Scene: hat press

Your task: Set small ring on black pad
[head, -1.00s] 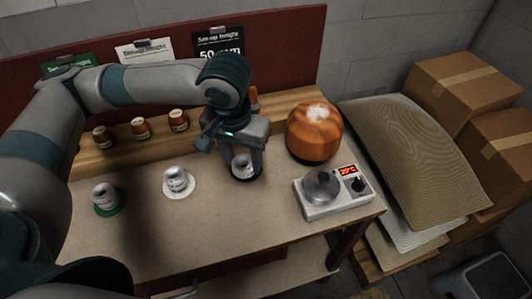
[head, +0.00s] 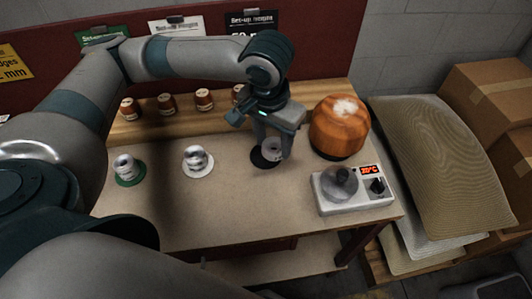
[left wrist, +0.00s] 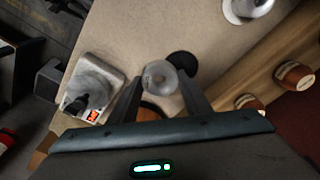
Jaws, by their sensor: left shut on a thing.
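The small ring (head: 272,148), pale grey with a hole, is held between the fingers of my left gripper (head: 274,146). It also shows in the left wrist view (left wrist: 160,76), between the two fingertips (left wrist: 162,84). The round black pad (head: 260,159) lies flat on the bench, below and slightly left of the ring in the head view. In the left wrist view the pad (left wrist: 183,62) shows behind and to the right of the ring. The ring appears to be above the bench; the exact gap is hard to tell. My right gripper is not in view.
A green pad (head: 130,180) and a white pad (head: 198,173) each bear a pale ring-like piece. An orange wooden dome (head: 338,128) and a white heater with a red display (head: 352,194) stand close on the right. Several small jars line the back shelf.

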